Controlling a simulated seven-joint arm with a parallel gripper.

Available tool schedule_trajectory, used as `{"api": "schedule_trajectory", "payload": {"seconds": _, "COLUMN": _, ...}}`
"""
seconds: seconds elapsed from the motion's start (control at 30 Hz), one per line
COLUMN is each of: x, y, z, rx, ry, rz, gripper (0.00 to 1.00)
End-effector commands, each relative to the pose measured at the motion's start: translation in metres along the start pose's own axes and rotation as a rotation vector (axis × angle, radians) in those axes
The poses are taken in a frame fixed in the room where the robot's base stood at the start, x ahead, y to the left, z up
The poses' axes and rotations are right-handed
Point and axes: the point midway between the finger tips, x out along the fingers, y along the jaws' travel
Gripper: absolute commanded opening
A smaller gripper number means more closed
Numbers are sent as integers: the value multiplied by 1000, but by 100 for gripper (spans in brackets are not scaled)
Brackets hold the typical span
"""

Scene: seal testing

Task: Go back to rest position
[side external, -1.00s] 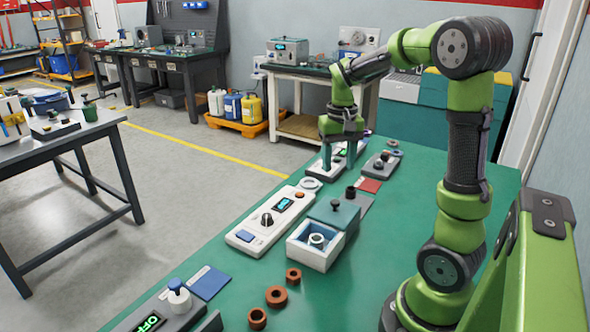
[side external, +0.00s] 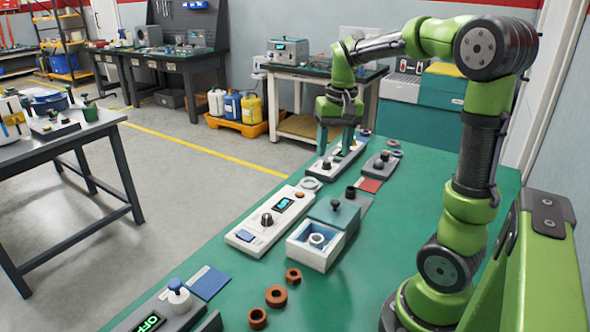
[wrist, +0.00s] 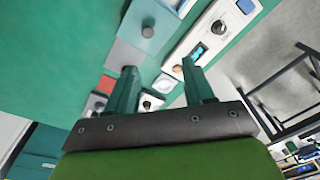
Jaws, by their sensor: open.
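My gripper (side external: 335,148) is open and empty, pointing down above the far end of the green bench (side external: 250,280). In the side external view its fingers are over a small white device (side external: 333,164) with a dark knob. In the wrist view my gripper (wrist: 160,78) has its two teal fingers wide apart, with nothing between the tips. My arm is raised and bent over the bench.
A white device with a lit display (side external: 283,204), a white box with a teal lid (side external: 297,252) and a grey device (side external: 381,166) stand on the bench. Several brown rings (side external: 276,296) lie in front. The right of the bench is mostly clear.

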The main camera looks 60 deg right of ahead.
Motion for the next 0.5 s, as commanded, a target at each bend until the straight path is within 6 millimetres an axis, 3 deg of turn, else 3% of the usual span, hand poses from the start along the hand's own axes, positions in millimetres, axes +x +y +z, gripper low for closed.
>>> {"api": "schedule_trajectory", "payload": {"seconds": 0.1, "x": 0, "y": -36, "z": 36, "rx": -78, "ry": 82, "rz": -111, "gripper": 53}}
{"api": "schedule_trajectory", "payload": {"seconds": 0.3, "x": -5, "y": -86, "z": 113, "rx": -222, "ry": 229, "rz": -300, "gripper": 53}}
{"api": "schedule_trajectory", "payload": {"seconds": 0.5, "x": -7, "y": -105, "z": 173, "rx": -342, "ry": 332, "rz": -419, "gripper": 53}}
